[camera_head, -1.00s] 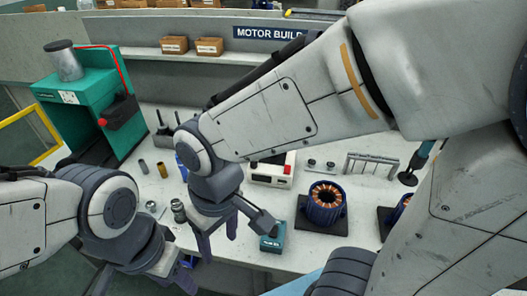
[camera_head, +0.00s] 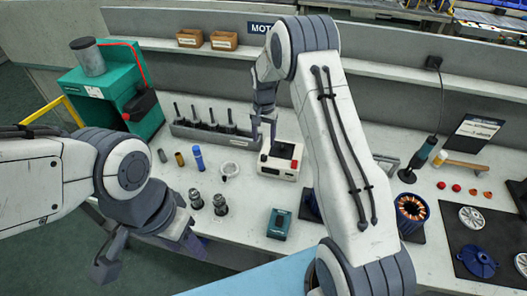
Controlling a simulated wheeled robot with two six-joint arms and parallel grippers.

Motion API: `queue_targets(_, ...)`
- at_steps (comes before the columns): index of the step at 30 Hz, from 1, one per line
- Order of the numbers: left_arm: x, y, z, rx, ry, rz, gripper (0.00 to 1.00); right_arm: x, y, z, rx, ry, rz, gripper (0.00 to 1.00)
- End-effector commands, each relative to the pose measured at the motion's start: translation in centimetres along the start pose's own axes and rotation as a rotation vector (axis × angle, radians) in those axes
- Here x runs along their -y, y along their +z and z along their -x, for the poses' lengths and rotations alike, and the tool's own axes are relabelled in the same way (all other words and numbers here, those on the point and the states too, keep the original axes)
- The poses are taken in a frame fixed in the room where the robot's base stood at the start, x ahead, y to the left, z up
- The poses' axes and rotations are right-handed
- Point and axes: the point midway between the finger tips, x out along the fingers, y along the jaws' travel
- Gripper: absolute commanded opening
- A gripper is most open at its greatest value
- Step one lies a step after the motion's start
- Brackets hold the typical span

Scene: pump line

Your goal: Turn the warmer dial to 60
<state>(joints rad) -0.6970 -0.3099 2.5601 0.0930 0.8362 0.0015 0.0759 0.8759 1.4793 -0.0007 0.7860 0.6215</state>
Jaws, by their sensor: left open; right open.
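A white box-shaped device (camera_head: 281,172) with a black top plate and small red and dark controls on its front stands mid-bench; it looks like the warmer. Its dial and any numbers are too small to read. My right gripper (camera_head: 264,131) points down with open, empty jaws just behind and left of the device's upper left corner in the picture. I cannot tell whether it touches the device. My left gripper (camera_head: 150,248) is open and empty at the bench's front left edge.
A teal box (camera_head: 279,224) and two metal fittings (camera_head: 220,205) stand in front. A rack of dark tools (camera_head: 211,132) is behind left. A copper-wound stator (camera_head: 411,208) sits right, beyond my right arm. A green machine (camera_head: 115,90) stands far left.

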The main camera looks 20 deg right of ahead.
Motion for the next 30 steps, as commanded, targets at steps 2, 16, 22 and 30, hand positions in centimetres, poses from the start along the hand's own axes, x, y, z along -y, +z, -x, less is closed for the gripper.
queue_targets(2,-0.1,0.0,0.8,0.0,0.0,0.0,0.5,-0.1,0.2,-1.4,0.005,0.004,0.001,0.62)
queue_targets(16,-0.2,-0.1,2.6,0.0,0.0,0.001,0.5,0.0,0.1,-8.0,0.002,0.001,0.004,0.62)
queue_targets(22,-0.2,-0.1,2.6,0.0,0.0,0.001,0.5,0.1,0.1,-8.3,0.0,-0.001,0.004,0.62)
queue_targets(30,-0.2,-0.1,2.6,0.0,0.0,0.001,0.5,0.1,0.1,-8.3,0.0,0.0,0.004,0.01)
